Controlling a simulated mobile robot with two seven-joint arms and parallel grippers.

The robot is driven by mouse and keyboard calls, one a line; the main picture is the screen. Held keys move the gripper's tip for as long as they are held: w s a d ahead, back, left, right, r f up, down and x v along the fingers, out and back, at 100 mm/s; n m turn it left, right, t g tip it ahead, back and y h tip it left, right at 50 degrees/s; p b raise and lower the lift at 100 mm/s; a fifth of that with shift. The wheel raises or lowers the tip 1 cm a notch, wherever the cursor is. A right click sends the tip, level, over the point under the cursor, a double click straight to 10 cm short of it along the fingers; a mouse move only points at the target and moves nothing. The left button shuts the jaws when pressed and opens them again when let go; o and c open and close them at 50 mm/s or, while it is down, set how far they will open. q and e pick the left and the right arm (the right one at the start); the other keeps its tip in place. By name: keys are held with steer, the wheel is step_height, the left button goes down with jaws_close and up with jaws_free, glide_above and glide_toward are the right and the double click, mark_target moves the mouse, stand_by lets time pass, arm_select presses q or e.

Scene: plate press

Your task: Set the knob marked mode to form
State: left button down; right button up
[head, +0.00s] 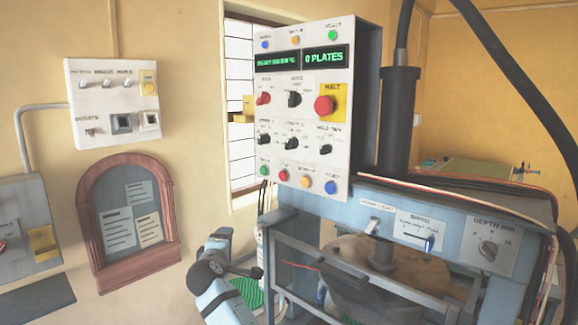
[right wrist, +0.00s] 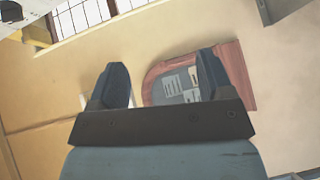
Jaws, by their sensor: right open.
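The control panel (head: 308,110) stands upright in the middle of the head view. The knob that appears to be marked mode (head: 294,98) is black and sits in the upper knob row, between a red knob (head: 263,98) and a red round button on a yellow plate (head: 325,106). Its position labels are too small to read, so I cannot tell its setting. In the right wrist view my right gripper (right wrist: 161,84) is open and empty, with its two dark fingers apart in front of the wall and notice board. Neither gripper's fingers show clearly in the head view.
A lower row of black knobs (head: 291,143) and coloured buttons sit on the same panel. A press with a depth knob (head: 488,250) stands at the right. A wooden notice board (head: 95,225) and a white switch box (head: 112,68) hang on the left wall.

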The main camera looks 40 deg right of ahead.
steer(key=d+r+m+g+h, duration=0.2)
steer(key=r+g+h, duration=0.1)
steer(key=r, duration=0.8)
steer(key=d+r+m+g+h, duration=0.2)
steer(key=d+r, duration=0.1)
steer(key=r, duration=0.9)
steer(key=m+g+h, duration=0.1)
steer(key=m+g, duration=0.2)
steer(key=g, duration=0.2)
glide_toward(289, 100)
steer(key=d+p, duration=0.1)
steer(key=d, duration=0.2)
steer(key=d+p, duration=0.2)
steer(key=d, duration=0.1)
steer(key=d+p, duration=0.1)
steer(key=d, duration=0.2)
steer(key=shift+w+r, duration=0.15)
steer(key=shift+w, duration=0.25)
steer(key=shift+w+d+p, duration=0.1)
steer(key=shift+d+p, duration=0.3)
steer(key=shift+d, duration=0.35)
steer(key=shift+c, duration=0.2)
steer(key=c, duration=0.7)
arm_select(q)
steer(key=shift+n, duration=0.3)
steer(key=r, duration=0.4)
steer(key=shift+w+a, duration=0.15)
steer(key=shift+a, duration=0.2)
arm_select(e)
steer(key=shift+c, duration=0.9)
